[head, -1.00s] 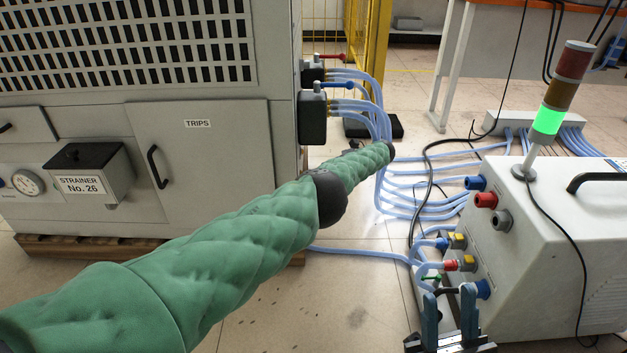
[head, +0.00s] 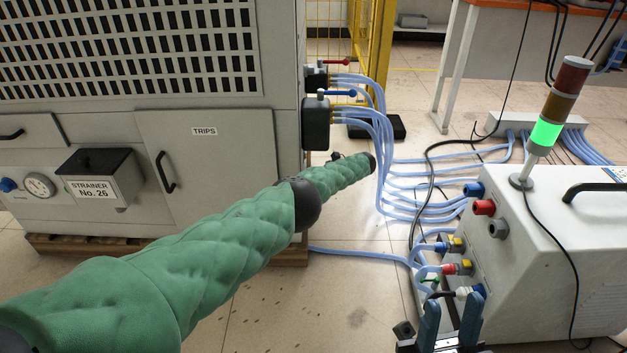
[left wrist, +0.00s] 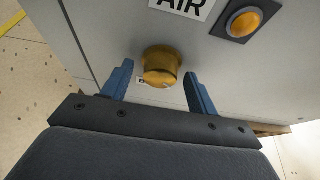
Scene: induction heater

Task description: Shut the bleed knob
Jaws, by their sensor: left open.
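In the left wrist view a round brass-coloured knob (left wrist: 160,66) sticks out of a grey panel, below a sign reading AIR. It looks like the bleed knob; small marking beside it is mostly hidden. My left gripper (left wrist: 158,88) is open, with one blue finger on each side of the knob and a visible gap on both sides. In the head view my green-sleeved left arm reaches to the cabinet's right side; its fingers and the knob are hidden there. My right gripper (head: 450,318) is open at the lower right, in front of the cart.
An amber button (left wrist: 244,21) sits close to the knob on the panel. The grey cabinet (head: 215,180) stands on a wooden pallet. Blue hoses (head: 385,150) run from its side valves to the white cart (head: 560,240). Floor between cabinet and cart is partly clear.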

